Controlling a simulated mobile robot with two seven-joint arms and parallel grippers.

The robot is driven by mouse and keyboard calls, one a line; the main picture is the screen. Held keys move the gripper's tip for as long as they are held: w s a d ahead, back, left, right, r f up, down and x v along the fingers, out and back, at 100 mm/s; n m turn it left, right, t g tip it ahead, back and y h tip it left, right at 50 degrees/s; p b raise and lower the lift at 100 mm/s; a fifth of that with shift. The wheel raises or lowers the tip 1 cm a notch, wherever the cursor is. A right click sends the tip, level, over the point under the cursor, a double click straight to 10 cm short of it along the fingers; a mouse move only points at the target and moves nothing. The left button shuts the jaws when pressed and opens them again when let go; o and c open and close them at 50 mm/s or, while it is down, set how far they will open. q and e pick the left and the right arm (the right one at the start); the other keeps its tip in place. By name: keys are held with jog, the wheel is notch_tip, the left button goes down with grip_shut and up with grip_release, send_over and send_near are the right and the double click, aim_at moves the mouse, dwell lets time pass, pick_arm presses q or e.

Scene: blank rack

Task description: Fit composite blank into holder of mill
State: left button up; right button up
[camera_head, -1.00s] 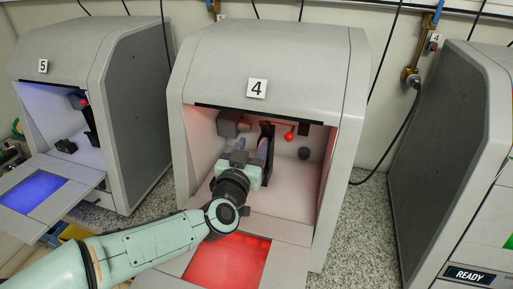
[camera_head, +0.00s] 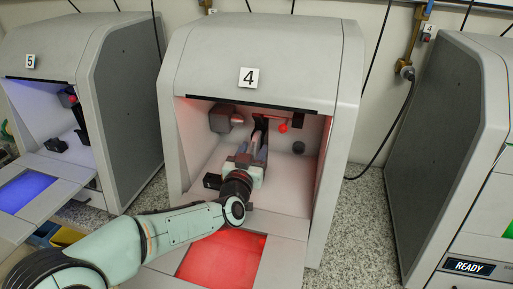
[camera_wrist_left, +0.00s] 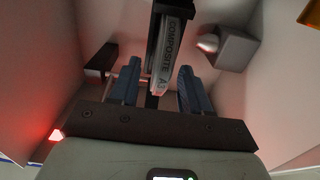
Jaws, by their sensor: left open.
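My left gripper (camera_head: 255,148) is inside the lit chamber of the mill numbered 4 (camera_head: 263,60). Its two blue fingers are open, as the left wrist view (camera_wrist_left: 158,80) also shows. A grey block marked "COMPOSITE A1", the composite blank (camera_wrist_left: 168,60), stands between and beyond the fingertips. A gap shows between it and the left finger; it sits nearer the right finger. Its top end meets a dark bracket, apparently the holder (camera_wrist_left: 178,8). In the head view the dark holder (camera_head: 262,124) rises behind the fingers, and the blank is not clearly visible. My right gripper is out of view.
A red ball (camera_head: 283,128) on a lever and a dark round knob (camera_head: 298,147) are to the right in the chamber. A grey block (camera_head: 222,119) is at the back left. A red panel (camera_head: 222,260) lies in front. Mill 5 (camera_head: 40,110) stands left.

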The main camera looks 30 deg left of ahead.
pick_arm(q)
jog(key=shift+w+a, duration=0.15)
jog(key=shift+w, duration=0.55)
grip_shut()
jog(key=shift+r, duration=0.2)
